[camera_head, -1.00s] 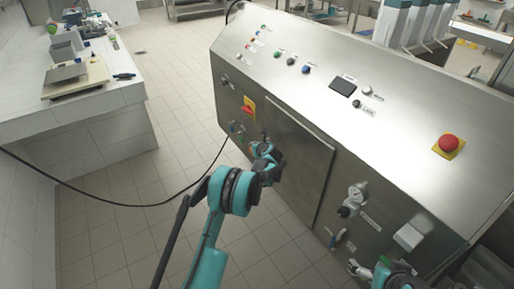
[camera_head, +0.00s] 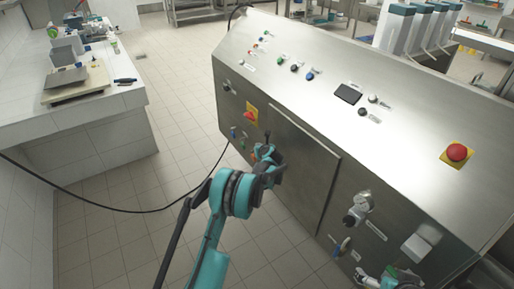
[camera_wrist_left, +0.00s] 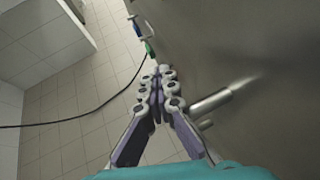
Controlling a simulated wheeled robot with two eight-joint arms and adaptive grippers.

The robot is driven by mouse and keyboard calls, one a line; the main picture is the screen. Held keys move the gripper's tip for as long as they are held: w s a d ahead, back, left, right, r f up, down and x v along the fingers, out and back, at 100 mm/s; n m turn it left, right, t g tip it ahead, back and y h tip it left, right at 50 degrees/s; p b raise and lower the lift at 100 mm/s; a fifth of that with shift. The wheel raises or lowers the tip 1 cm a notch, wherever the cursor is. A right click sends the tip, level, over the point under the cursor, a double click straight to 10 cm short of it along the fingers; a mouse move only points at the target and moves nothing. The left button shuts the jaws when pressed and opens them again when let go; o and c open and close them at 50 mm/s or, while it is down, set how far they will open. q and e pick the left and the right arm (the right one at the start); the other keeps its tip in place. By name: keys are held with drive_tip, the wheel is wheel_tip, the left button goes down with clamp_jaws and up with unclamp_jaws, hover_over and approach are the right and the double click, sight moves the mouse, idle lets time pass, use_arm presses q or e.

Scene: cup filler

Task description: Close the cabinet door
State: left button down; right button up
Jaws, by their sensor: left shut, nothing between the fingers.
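The cabinet door (camera_head: 306,162) is a grey steel panel in the front of the steel machine. It looks nearly flush with the front; I cannot tell whether it is fully closed. My left gripper (camera_head: 265,153) is in front of the door's left edge, its fingers shut and empty. In the left wrist view, the shut left gripper (camera_wrist_left: 160,75) points along the steel surface, and a round metal bar handle (camera_wrist_left: 213,102) stands out just right of the fingers.
The machine's sloped top (camera_head: 400,135) carries buttons and a red emergency stop (camera_head: 457,152). A gauge (camera_head: 363,202) and valves sit right of the door. A black cable (camera_head: 125,209) hangs across the left. The tiled floor (camera_head: 110,240) is open between the machine and the white counter (camera_head: 95,115).

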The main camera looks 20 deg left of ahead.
use_arm(q)
drive_tip(key=d+v, duration=0.1)
drive_tip(key=v, duration=1.1)
wheel_tip(320, 180, up, 21)
drive_tip(key=s+d+m+t+h, duration=0.1)
drive_tip(key=s+d+m+t, duration=0.2)
drive_tip(key=m+t, duration=0.5)
drive_tip(key=s+d+r+m+h, duration=0.7)
drive_tip(key=s+d+r+m, duration=0.15)
drive_tip(key=m, duration=0.75)
drive_tip(key=s+d+f+m+g+h, duration=0.2)
drive_tip(key=s+d+f+m, duration=0.1)
drive_tip(key=s+m, duration=0.35)
drive_tip(key=s+d+f+m+g+h, duration=0.1)
drive_tip(key=s+d+f+m+g, duration=0.3)
drive_tip(key=s, duration=0.3)
drive_tip(key=s+a+f+m+g+y, duration=0.2)
drive_tip(key=s+a+f+m, duration=0.2)
drive_tip(key=s, duration=0.5)
drive_tip(key=s+a+f+m+g+y, duration=0.2)
drive_tip(key=s+a+f+m, duration=0.2)
drive_tip(key=s+f, duration=0.5)
drive_tip(key=shift+s+g, duration=0.3)
drive_tip(key=shift+s, duration=0.05)
